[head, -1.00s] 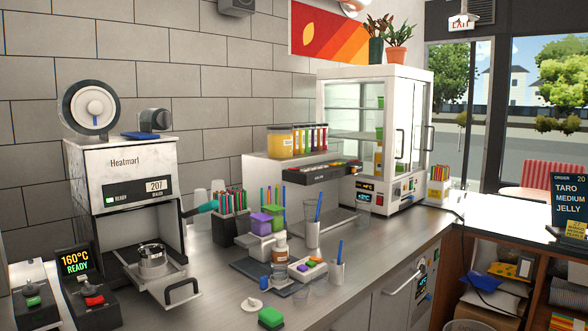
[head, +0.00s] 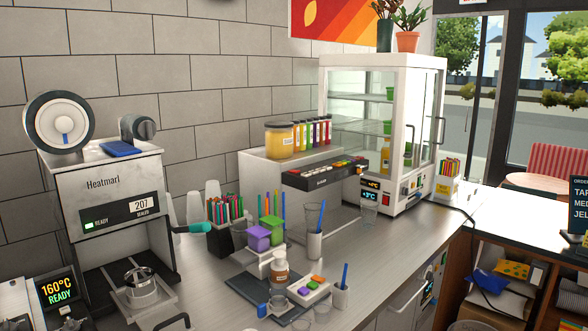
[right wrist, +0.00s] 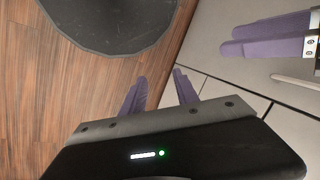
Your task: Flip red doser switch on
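Neither gripper shows in the head view.
A sealing machine (head: 105,190) stands at the left of the counter, with the 160°C display (head: 57,290) before it. A tray with cups and a bottle (head: 280,268) is mid-counter. A glass cabinet (head: 385,130) is at the back. A dark round shape (right wrist: 110,20) is near the floor.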

